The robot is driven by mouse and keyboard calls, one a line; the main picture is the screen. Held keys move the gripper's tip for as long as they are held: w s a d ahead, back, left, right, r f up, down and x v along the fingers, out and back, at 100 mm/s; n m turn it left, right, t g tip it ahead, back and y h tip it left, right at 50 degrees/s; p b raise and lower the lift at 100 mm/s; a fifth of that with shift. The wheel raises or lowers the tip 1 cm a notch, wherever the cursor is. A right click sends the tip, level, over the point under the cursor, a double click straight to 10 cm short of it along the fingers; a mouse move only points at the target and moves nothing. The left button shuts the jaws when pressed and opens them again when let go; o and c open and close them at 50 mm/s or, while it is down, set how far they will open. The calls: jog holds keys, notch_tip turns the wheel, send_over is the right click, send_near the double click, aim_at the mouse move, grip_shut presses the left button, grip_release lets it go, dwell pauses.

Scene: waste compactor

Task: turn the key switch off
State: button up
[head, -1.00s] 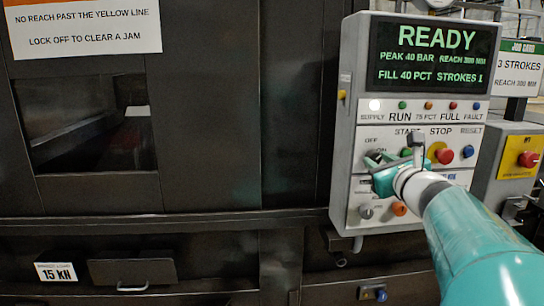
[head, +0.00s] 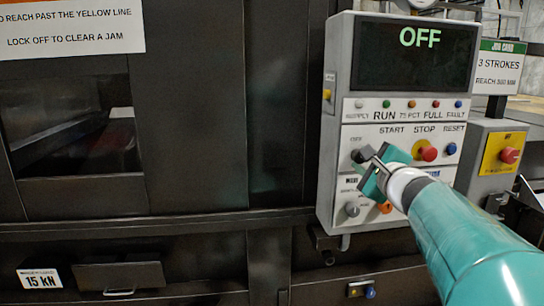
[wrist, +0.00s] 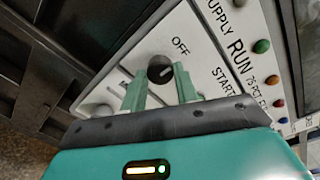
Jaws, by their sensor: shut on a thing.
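The key switch (wrist: 160,68) is a round black knob on the white control panel, just below the printed word OFF in the wrist view. In the head view its dark edge (head: 357,156) shows beside my fingers. My gripper (wrist: 158,84) has its two green fingers on either side of the knob and is shut on it. In the head view my gripper (head: 371,165) is tilted against the panel and hides part of the switch and its labels. The display (head: 416,55) above reads OFF on a dark screen.
A red stop button (head: 428,154) and a blue reset button (head: 451,149) sit right of my gripper. A grey knob (head: 352,209) and an orange button (head: 384,207) are below. A yellow-plated red button (head: 509,155) is on a box at right.

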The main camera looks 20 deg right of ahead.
dwell(0.4)
jog(key=o, duration=1)
jog(key=shift+w+d+f, duration=0.1)
jog(key=shift+w+d, duration=0.05)
jog(key=v, duration=1.4)
